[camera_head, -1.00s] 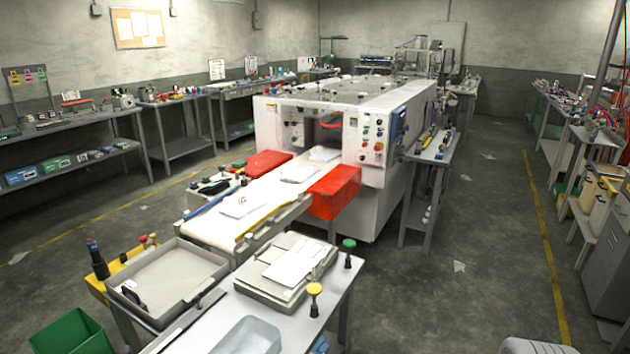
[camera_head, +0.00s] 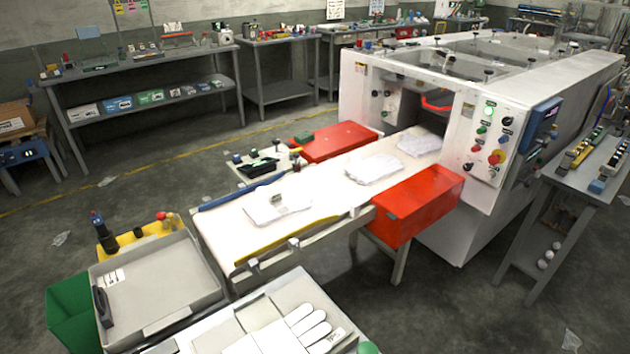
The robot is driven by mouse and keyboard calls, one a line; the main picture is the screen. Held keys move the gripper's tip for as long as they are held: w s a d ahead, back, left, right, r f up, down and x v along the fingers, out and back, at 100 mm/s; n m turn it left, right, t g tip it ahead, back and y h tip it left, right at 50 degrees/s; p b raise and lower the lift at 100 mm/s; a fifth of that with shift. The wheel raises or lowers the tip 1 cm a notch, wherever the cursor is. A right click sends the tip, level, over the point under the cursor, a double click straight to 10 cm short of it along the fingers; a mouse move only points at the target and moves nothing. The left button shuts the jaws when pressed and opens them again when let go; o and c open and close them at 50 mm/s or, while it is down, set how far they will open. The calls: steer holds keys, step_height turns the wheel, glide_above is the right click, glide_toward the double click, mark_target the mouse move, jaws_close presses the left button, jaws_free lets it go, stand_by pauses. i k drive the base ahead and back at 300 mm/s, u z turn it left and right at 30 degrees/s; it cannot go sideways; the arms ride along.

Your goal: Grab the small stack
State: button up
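A small stack of flat white gloves (camera_head: 302,334) lies in a shallow pale tray (camera_head: 289,289) at the bottom centre; several pale fingers show, and the lower part is cut off by the frame edge. Thin flat white packets lie on the conveyor belt (camera_head: 325,192): a near one (camera_head: 264,213) with a small grey item or label on it, a middle one (camera_head: 372,168), and a far one (camera_head: 418,145) by the machine opening. I cannot tell how many layers each has. My gripper is not in view.
A grey open tray (camera_head: 205,262) with a dark-handled tool stands left of the glove tray. A green bin (camera_head: 68,312) is at lower left. Red boxes (camera_head: 408,207) flank the belt before the white machine (camera_head: 483,212). Open floor lies right of the conveyor.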

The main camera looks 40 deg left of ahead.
mark_target(265, 210)
steer(key=i, duration=1.9)
steer(key=u, duration=2.4)
steer(key=i, duration=1.35)
steer(key=u, duration=1.8)
